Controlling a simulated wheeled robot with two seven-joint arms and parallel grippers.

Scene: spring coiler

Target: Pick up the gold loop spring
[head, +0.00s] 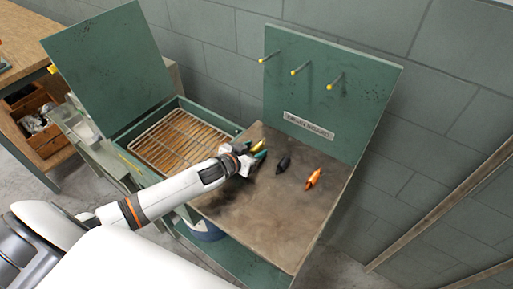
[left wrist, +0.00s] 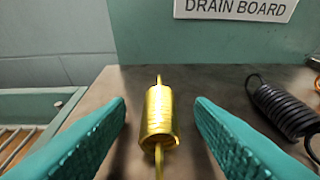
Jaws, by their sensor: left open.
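The gold loop spring (left wrist: 158,115) stands out in the left wrist view, lying on the brown worktop with its end wires pointing toward and away from me. In the head view the gold spring (head: 258,146) shows only partly, beside my gripper. My left gripper (left wrist: 160,118) is open, with a teal finger on each side of the spring and gaps between them and it. In the head view my left gripper (head: 252,158) is low at the worktop's left part. My right gripper is not in view.
A black spring (head: 283,164) and an orange spring (head: 313,179) lie to the right on the worktop (head: 270,225). A green board (head: 330,95) with yellow-tipped pegs stands behind. A wire rack (head: 180,140) over a green tray is at the left. The worktop's front is clear.

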